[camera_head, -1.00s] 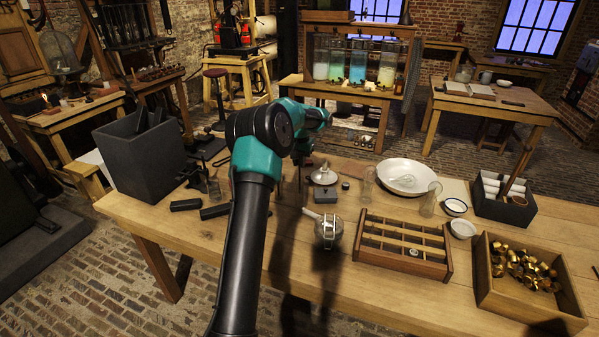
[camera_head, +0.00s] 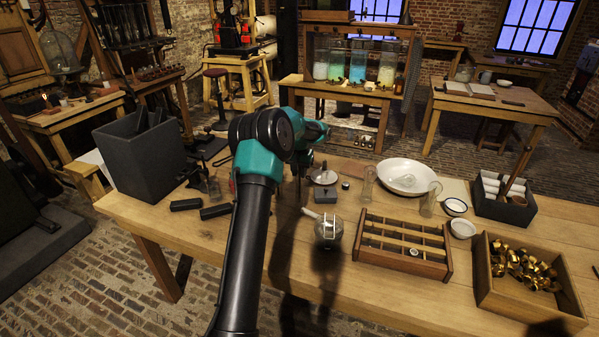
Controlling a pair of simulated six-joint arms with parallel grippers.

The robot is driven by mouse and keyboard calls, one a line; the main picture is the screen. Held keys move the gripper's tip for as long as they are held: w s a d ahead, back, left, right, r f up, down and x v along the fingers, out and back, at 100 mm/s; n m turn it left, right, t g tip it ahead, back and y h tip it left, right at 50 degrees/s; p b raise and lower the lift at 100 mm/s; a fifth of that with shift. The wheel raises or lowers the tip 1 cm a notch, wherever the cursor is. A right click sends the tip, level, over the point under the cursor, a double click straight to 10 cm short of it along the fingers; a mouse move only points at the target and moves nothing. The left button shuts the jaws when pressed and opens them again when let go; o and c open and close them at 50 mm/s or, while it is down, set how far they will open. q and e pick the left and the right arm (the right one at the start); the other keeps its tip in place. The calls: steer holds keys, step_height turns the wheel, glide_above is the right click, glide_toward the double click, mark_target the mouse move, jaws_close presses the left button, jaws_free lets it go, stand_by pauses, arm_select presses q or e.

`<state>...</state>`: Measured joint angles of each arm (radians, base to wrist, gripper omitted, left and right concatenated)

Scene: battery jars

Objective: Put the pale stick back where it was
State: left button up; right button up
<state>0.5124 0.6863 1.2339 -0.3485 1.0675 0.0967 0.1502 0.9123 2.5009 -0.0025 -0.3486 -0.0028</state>
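A short pale stick-like piece (camera_head: 311,213) shows on the table beside a round glass and metal vessel (camera_head: 328,229); I cannot tell whether it is loose or part of it. My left arm rises from the bottom edge, bends at a teal and black joint and reaches away over the table. My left gripper (camera_head: 299,178) points down behind this joint, near a pale round lid-like piece (camera_head: 324,177). Its fingers are small, dark and mostly hidden, so I cannot tell if they hold anything. My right gripper is not in view.
A slotted wooden rack (camera_head: 403,246) and a wooden box of brass pieces (camera_head: 526,300) stand right. A white bowl (camera_head: 404,178), clear glasses and a dark box with white rolls (camera_head: 503,205) stand behind. A tall dark bin (camera_head: 141,160) is left.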

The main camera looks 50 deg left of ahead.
arm_select(q)
steer(key=shift+o, duration=1.3)
steer(key=shift+r, duration=0.1)
step_height(320, 180, up, 12)
steer(key=shift+r, duration=0.1)
